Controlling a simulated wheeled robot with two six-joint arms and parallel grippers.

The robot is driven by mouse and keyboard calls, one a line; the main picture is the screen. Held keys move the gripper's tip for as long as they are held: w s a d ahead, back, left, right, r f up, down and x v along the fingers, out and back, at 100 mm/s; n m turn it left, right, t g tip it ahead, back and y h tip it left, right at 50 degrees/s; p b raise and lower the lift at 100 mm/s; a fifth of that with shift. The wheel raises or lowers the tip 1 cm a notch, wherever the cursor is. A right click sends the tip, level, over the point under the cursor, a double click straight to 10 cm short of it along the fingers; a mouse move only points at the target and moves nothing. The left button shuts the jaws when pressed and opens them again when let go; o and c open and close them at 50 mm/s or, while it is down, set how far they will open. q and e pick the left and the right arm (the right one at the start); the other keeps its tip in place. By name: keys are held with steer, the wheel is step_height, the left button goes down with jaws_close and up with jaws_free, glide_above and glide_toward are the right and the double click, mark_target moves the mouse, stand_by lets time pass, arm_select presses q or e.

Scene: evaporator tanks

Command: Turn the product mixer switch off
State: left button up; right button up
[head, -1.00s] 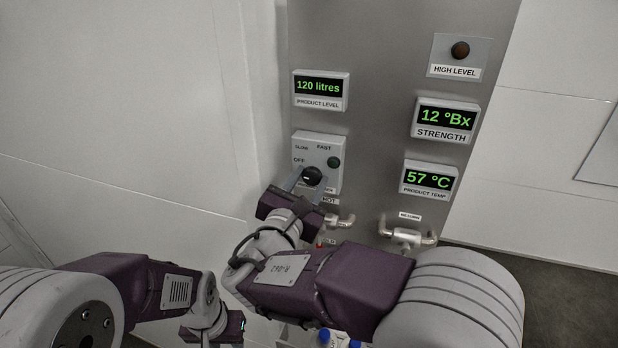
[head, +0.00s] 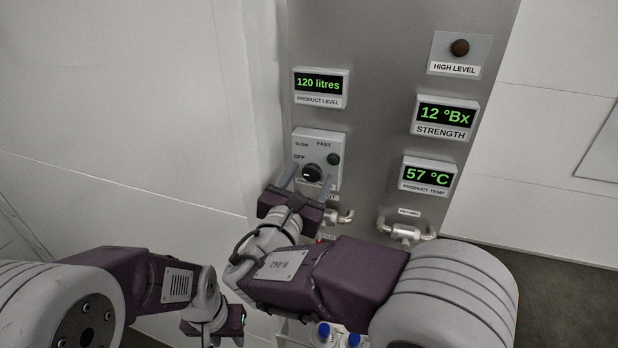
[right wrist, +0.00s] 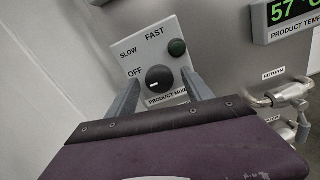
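The product mixer switch is a round black knob (head: 312,173) on a light grey box (head: 325,146) labelled OFF, SLOW and FAST. It also shows in the right wrist view (right wrist: 160,79), with its white mark pointing left, toward the OFF side. The small round lamp (head: 333,159) on the box looks dark, as it does in the right wrist view (right wrist: 177,47). My right gripper (head: 310,173) is open, one finger on each side of the knob and apart from it. My left gripper (head: 242,326) is low at the left, away from the panel; its fingers are unclear.
Displays for product level (head: 320,87), strength (head: 445,117) and product temperature (head: 428,177) are on the steel panel. A high level lamp (head: 459,48) is above right. Metal pipe valves (head: 405,232) stick out below. Blue-capped bottles (head: 323,330) stand at the bottom.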

steer(key=shift+s+a+f, duration=0.1)
steer(key=shift+s+a, duration=0.05)
steer(key=shift+s, duration=0.1)
steer(key=b+v, duration=0.4)
steer(key=v, duration=0.4)
steer(key=shift+s, duration=0.3)
